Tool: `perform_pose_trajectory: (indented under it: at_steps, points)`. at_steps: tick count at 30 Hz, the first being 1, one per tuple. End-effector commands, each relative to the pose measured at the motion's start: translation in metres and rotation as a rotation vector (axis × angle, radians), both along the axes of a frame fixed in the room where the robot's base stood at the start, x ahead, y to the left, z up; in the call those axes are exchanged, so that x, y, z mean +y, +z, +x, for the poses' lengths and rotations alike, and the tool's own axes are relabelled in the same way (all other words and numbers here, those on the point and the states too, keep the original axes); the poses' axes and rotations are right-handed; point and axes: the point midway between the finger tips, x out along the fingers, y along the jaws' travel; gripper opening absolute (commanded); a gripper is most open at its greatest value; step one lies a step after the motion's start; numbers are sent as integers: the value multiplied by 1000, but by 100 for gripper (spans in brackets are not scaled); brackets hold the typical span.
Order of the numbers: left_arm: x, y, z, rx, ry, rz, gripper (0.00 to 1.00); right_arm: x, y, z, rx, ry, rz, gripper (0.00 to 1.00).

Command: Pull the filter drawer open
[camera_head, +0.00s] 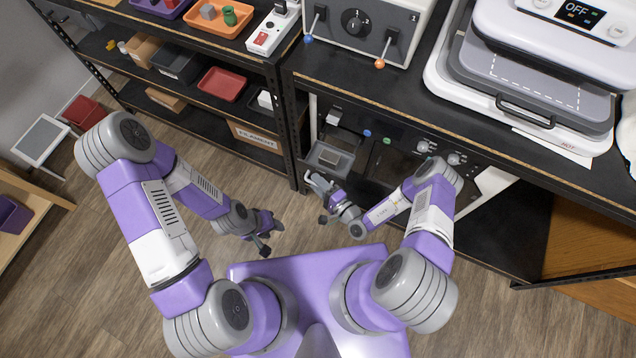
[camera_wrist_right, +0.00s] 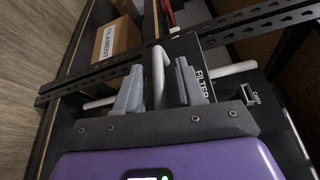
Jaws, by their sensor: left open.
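The filter drawer (camera_wrist_right: 203,82) shows in the right wrist view as a dark front with a white FILTER label. A pale bar handle (camera_wrist_right: 159,70) stands out from it. My right gripper (camera_wrist_right: 162,88) is open, with one finger on each side of the handle and a visible gap to each. In the head view my right gripper (camera_head: 320,200) is at the front of the black machine (camera_head: 390,160) on the lower shelf; the drawer front is hard to make out there. My left gripper (camera_head: 272,239) is open and empty above the floor, left of the right gripper.
A dark rack post (camera_head: 291,130) stands left of the machine, with a FILAMENT box (camera_head: 256,136) beyond it. The rack's top shelf holds a grey switch box (camera_head: 365,25) and a heat press (camera_head: 530,75). Open floor lies at left.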

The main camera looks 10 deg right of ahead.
Motion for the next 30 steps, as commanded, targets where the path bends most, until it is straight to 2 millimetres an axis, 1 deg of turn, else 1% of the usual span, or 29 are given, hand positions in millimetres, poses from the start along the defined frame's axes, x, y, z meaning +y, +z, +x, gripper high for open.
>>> perform_pose_trajectory:
  at_steps: [7,10,21,25,30]
  points:
    - [0,0,0,0,0,0,43,-1,0,0,1,-1,-1,38]
    - [0,2,0,0,0,0,43,-4,1,-5,2,-2,-1,38]
    - [0,16,0,0,0,0,43,-36,6,-52,3,-3,-1,38]
    - [0,17,0,0,0,0,43,-42,6,-61,1,-2,-1,38]
    - [0,17,0,0,0,0,43,-43,6,-63,1,-1,-1,38]
